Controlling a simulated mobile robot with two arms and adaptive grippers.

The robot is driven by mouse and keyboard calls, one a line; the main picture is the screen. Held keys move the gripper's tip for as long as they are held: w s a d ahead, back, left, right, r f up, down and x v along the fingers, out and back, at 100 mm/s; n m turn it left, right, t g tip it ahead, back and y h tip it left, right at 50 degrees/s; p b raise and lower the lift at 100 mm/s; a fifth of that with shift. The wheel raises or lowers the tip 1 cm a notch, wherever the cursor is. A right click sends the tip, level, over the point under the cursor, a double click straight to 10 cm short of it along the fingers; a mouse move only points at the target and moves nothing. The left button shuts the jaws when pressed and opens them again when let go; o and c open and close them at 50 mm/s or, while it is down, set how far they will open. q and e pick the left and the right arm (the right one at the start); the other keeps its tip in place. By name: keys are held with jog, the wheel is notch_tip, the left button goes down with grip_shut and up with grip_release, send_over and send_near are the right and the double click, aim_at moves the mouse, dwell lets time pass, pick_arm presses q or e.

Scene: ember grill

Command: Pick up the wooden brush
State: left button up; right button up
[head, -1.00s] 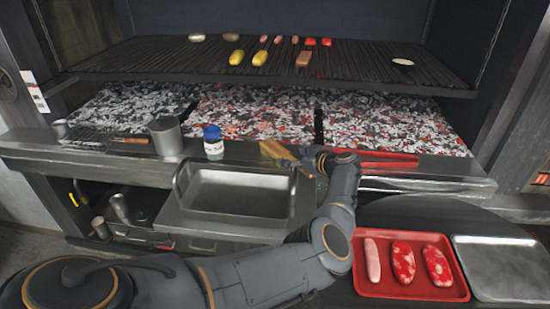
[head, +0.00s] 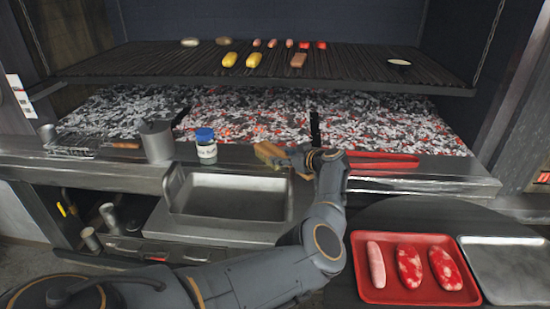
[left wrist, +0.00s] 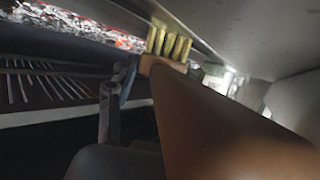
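The wooden brush (head: 267,152) is on the counter's front ledge, just right of the jar. In the left wrist view its yellow bristles (left wrist: 168,43) point to the top of the picture, and its brown handle (left wrist: 205,110) runs close past the camera. My left gripper (head: 303,162) is at the handle, its fingers covering part of it in the head view. One dark finger (left wrist: 118,95) shows beside the handle in the wrist view; the other is hidden, so I cannot tell whether they are closed on it. My right gripper is not in view.
A blue-lidded jar (head: 206,150) and a metal cup (head: 157,141) stand left of the brush. Red tongs (head: 385,160) lie to its right. An empty steel pan (head: 240,219) sits in front. Glowing coals (head: 250,115) lie behind, under the grill rack (head: 350,66).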

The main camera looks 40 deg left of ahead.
pick_arm(q)
jog(key=c, duration=0.5)
jog(key=shift+c, duration=0.2)
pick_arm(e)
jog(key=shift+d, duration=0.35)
